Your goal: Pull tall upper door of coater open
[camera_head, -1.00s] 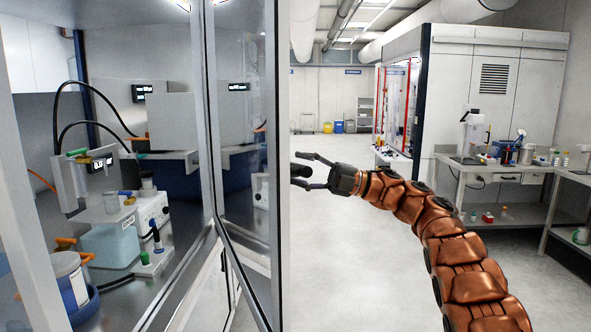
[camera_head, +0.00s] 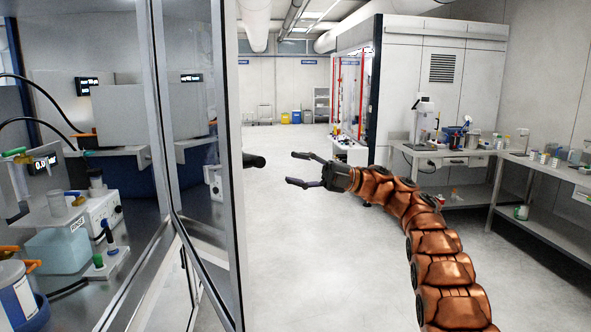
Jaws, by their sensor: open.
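The coater's tall upper door (camera_head: 236,215) has a metal frame and a glass pane. It stands swung out from the cabinet on the left, with its lower edge running towards me. The cabinet interior shows directly to the left of it. The door's dark handle (camera_head: 255,161) sticks out to the right from the door's outer face. My gripper (camera_head: 289,168) is to the right of the handle, its two fingers spread and pointing left at it. A gap of clear floor shows between the fingertips and the handle. Nothing is between the fingers.
Inside the cabinet are a white device (camera_head: 99,215), a translucent tank (camera_head: 58,248) and a blue-and-white container (camera_head: 17,298). A bench with lab gear (camera_head: 455,155) and a side table (camera_head: 552,172) stand at right. The middle floor (camera_head: 310,260) is clear.

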